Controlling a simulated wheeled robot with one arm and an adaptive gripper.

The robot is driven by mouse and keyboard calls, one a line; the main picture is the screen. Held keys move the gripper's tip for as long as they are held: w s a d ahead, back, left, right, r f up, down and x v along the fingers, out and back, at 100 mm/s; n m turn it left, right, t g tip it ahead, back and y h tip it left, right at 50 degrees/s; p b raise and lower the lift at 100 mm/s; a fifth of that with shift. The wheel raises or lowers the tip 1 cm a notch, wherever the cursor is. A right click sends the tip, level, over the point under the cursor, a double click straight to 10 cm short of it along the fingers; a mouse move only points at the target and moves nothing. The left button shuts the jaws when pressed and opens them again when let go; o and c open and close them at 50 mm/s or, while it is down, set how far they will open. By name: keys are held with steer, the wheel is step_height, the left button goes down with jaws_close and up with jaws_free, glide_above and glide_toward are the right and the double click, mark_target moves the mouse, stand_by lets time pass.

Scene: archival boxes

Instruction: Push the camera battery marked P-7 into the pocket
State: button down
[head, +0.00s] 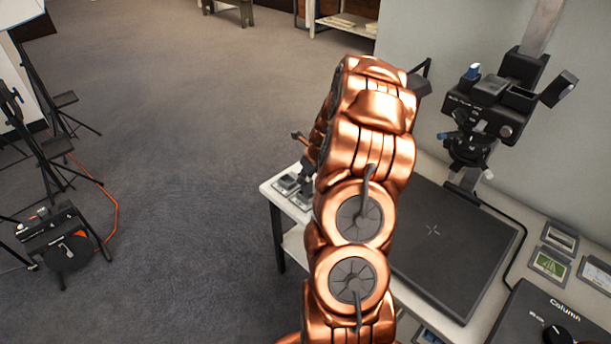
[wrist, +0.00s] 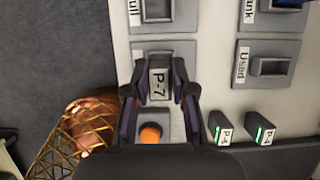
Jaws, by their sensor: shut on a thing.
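The battery marked P-7 (wrist: 158,86) is between the fingers of my gripper (wrist: 158,92) in the wrist view, its label facing the camera. My gripper is shut on it. A grey pocket block (wrist: 180,48) lies directly behind the battery; its opening and label are mostly covered, and I cannot tell whether the battery is inside it. Other pocket blocks show nearby, one labelled "Used" (wrist: 267,66) and one whose label ends in "ull" (wrist: 165,14). In the head view my copper arm hides most of the gripper and the battery.
Two dark batteries with green marks (wrist: 222,128) (wrist: 262,130) stand right of my gripper. An orange knob (wrist: 150,133) shows below the battery. In the head view, a black copy-stand board (head: 445,245) and camera rig (head: 490,105) are to the right. Open carpet lies left of the table.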

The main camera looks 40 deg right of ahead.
steer(key=shift+f+p, duration=0.55)
steer(key=shift+f, duration=0.75)
stand_by(1.0)
steer(key=c, duration=0.9)
jaws_free()
steer(key=shift+r, duration=0.1)
steer(key=shift+r+p, duration=2.5)
steer(key=shift+r, duration=0.45)
